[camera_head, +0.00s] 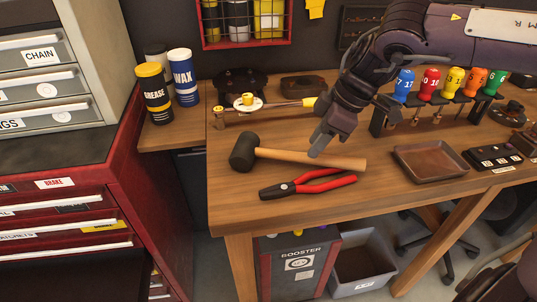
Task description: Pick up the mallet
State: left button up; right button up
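The mallet lies on the wooden workbench (222,200); its black head (243,152) is at the left and its light wooden handle (290,156) points right. My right gripper (318,147) comes in from the upper right and points down, with its fingertips just over the handle's middle. Whether the fingers touch the handle or hover above it I cannot tell. The finger gap is hard to make out from this angle. My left gripper is not in view.
Red-handled pliers (310,185) lie just in front of the mallet. A brown tray (431,163) is to the right, with a rack of coloured screwdrivers (430,85) behind it. A hammer (265,112) lies behind the mallet. A red cabinet (85,205) stands left.

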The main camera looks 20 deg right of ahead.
aim_at(305, 154)
jog(key=x, duration=0.5)
jog(key=shift+w+a, duration=0.1)
jog(key=shift+a, duration=0.15)
jog(key=shift+c, duration=0.3)
grip_shut()
